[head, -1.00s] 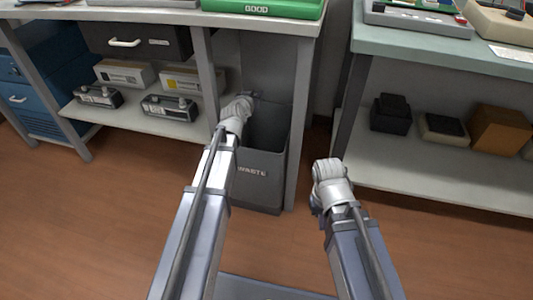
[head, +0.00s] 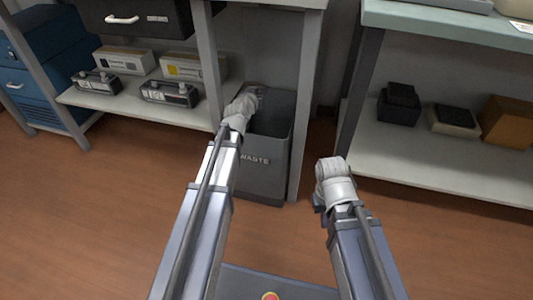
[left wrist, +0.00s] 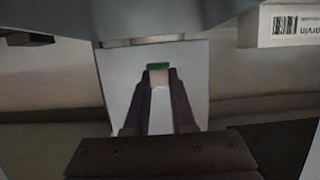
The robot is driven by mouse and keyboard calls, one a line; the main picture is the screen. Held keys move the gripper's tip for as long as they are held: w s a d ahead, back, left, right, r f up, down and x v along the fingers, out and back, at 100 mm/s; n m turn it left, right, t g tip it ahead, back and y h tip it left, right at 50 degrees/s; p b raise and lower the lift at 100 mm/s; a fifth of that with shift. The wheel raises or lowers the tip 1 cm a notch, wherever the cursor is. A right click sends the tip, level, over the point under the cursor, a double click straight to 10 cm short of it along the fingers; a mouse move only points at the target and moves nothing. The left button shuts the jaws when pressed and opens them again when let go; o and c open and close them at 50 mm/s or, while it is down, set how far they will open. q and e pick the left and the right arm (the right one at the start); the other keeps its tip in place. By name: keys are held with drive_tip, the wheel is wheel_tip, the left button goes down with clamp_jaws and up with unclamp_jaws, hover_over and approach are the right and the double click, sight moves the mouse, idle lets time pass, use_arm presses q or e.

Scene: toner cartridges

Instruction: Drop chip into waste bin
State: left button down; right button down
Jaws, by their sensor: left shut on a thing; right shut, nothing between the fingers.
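The dark grey waste bin (head: 264,172), marked WASTE, stands on the floor under the bench, its open top facing up. My left gripper (head: 256,91) reaches to the back left of the bin's opening in the head view; its fingers are small and partly hidden there. In the left wrist view the left gripper (left wrist: 159,82) is shut on a small pale chip with a green end (left wrist: 158,67), held between the fingertips. The chip cannot be made out in the head view. My right gripper (head: 319,203) is shut and empty, mostly hidden by its wrist, right of the bin.
Bench legs (head: 307,105) stand close on both sides of the bin. The left lower shelf (head: 130,112) holds cartridges and boxes. A right shelf (head: 440,165) holds black boxes and a brown box (head: 507,124). The floor in front is clear.

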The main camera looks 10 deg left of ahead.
use_arm(q)
drive_tip(key=c, duration=0.7)
unclamp_jaws()
drive_tip(key=shift+s+r, duration=0.1)
drive_tip(key=p+v, duration=0.2)
drive_tip(key=v, duration=0.5)
drive_tip(key=shift+s+r, duration=0.1)
drive_tip(key=shift+s, duration=0.2)
